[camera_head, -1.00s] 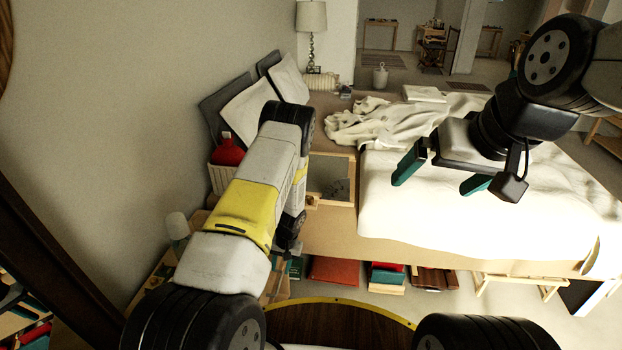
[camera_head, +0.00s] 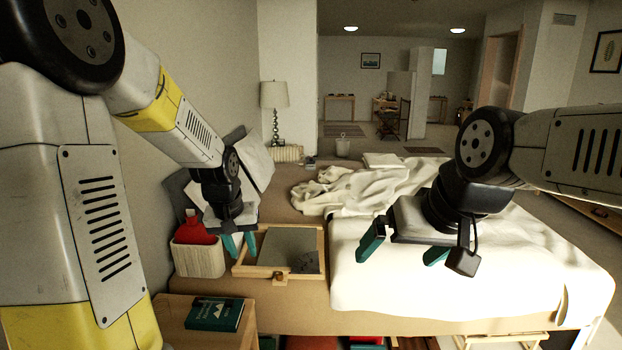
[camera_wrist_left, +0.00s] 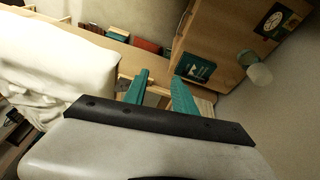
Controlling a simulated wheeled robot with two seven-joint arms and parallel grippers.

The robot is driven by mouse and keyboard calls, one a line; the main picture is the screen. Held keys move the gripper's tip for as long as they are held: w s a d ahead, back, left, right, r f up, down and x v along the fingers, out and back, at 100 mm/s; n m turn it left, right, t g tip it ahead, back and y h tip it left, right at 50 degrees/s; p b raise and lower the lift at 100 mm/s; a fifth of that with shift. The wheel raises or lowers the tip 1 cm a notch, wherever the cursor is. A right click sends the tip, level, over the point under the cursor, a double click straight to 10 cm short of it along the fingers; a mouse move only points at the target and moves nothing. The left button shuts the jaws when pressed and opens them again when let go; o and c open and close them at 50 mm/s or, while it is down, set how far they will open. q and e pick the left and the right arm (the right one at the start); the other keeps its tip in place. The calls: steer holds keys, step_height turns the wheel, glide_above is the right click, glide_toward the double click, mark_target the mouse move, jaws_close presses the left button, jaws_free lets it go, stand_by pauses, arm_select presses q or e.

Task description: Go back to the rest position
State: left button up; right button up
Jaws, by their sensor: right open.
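My left gripper (camera_head: 239,246) hangs fingers-down at the left side of the bed, between a white basket and a wooden-framed tray. Its teal fingers are a little apart, with nothing seen between them; they also show in the left wrist view (camera_wrist_left: 160,95). My right gripper (camera_head: 405,247) is over the white bedding (camera_head: 480,275) on the right. Its two teal fingers are wide apart and empty.
The wooden-framed tray (camera_head: 316,236) lies close by on the bed. A green book (camera_head: 215,314) lies on the bedside table (camera_head: 178,318). A lamp (camera_head: 273,94) stands behind the pillows.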

arm_select(q)
steer(key=s+d+r+t, duration=0.1)
steer(key=s+r, duration=0.5)
steer(key=s, duration=0.4)
steer(key=s+d+r+m+t+h, duration=0.1)
steer(key=s+r, duration=0.5)
steer(key=s, duration=0.3)
steer(key=shift+s+d+r+t+h, duration=0.15)
steer(key=shift+s+r+t+h, duration=0.1)
steer(key=shift+s+t+h, duration=0.1)
